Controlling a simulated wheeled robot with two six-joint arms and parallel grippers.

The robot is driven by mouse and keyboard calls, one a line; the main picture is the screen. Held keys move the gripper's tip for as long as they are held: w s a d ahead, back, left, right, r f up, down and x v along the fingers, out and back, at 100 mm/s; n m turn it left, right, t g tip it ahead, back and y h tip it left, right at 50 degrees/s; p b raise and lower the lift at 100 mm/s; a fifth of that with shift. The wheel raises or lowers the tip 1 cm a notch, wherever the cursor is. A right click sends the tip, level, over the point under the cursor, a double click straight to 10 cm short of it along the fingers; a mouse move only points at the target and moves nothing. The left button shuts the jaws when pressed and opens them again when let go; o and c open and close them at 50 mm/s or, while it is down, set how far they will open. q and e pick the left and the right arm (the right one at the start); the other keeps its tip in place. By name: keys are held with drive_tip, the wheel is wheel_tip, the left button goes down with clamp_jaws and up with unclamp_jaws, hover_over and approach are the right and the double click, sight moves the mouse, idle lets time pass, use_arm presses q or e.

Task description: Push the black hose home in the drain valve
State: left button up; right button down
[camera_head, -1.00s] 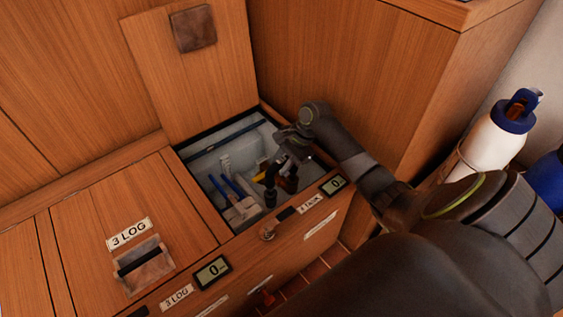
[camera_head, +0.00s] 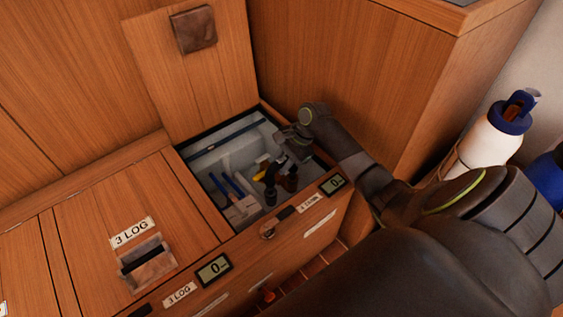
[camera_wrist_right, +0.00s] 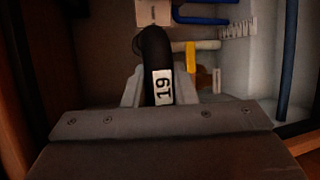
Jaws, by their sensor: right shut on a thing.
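My right gripper (camera_head: 284,160) reaches down into the open compartment. In the right wrist view its two pale fingers (camera_wrist_right: 158,88) are shut on the black hose (camera_wrist_right: 155,50), which carries a white tag reading 19. The hose runs up the picture to a pale block (camera_wrist_right: 153,12) with a small label, which may be the drain valve. The hose end is hidden there, so I cannot tell how deep it sits. In the head view dark hose parts (camera_head: 270,184) show below the gripper. My left gripper is not in view.
Blue lines (camera_head: 228,185) and a yellow part (camera_head: 262,168) lie close by in the compartment. Its wooden lid (camera_head: 190,75) stands open at the back. A closed hatch marked 3 LOG (camera_head: 150,210) is at left. A white bottle with a blue cap (camera_head: 494,137) stands at right.

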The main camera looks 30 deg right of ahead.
drive_tip(key=shift+f, duration=1.15)
drive_tip(key=shift+f, duration=0.35)
drive_tip(key=shift+f+b, duration=0.3)
drive_tip(key=shift+f, duration=0.25)
drive_tip(key=c, duration=0.7)
unclamp_jaws()
drive_tip(key=shift+r, duration=0.1)
